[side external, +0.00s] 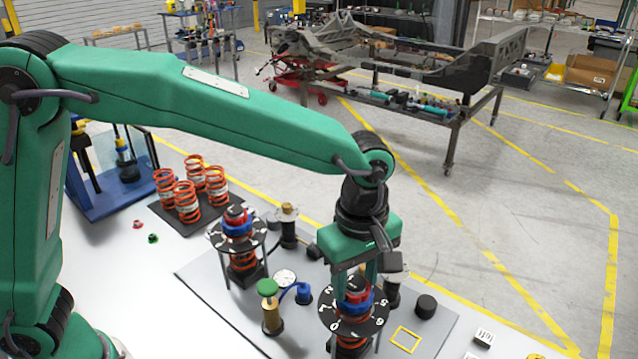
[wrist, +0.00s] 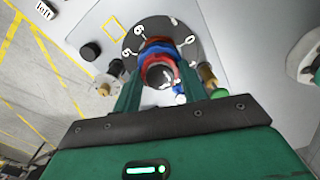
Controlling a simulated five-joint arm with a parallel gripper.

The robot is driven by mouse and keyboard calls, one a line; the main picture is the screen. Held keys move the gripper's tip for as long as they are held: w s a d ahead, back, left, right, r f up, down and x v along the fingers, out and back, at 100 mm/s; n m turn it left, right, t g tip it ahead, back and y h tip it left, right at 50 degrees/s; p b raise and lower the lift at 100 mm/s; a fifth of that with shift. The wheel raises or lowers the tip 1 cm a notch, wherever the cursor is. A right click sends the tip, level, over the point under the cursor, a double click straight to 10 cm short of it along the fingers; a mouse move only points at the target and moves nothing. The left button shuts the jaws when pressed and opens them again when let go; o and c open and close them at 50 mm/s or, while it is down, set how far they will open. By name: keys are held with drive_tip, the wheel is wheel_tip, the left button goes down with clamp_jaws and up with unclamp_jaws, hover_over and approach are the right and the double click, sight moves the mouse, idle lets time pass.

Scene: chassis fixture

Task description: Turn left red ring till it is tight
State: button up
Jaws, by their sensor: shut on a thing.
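The left red ring (side external: 356,283) sits above a blue ring (side external: 358,303) on the near spring unit, over a black numbered dial (side external: 326,309). A "left" label (side external: 484,337) lies to its right on the table. My gripper (side external: 357,287) points down with its fingers on both sides of the red ring, shut on it. In the wrist view, the fingers (wrist: 160,85) reach the ring stack, where red (wrist: 152,45) and blue bands show above the white-numbered dial (wrist: 185,25). The fingers partly hide the ring, and its tightness cannot be seen.
A second spring unit with its own red ring (side external: 237,213) stands to the left. A black knob (side external: 426,306) and yellow square (side external: 405,339) lie right. Orange springs (side external: 187,198) stand behind.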

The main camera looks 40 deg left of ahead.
drive_tip(key=m, duration=0.6)
idle(0.3)
drive_tip(key=o, duration=0.7)
drive_tip(key=shift+r, duration=0.1)
drive_tip(key=shift+r, duration=3.45)
drive_tip(key=shift+a, duration=0.1)
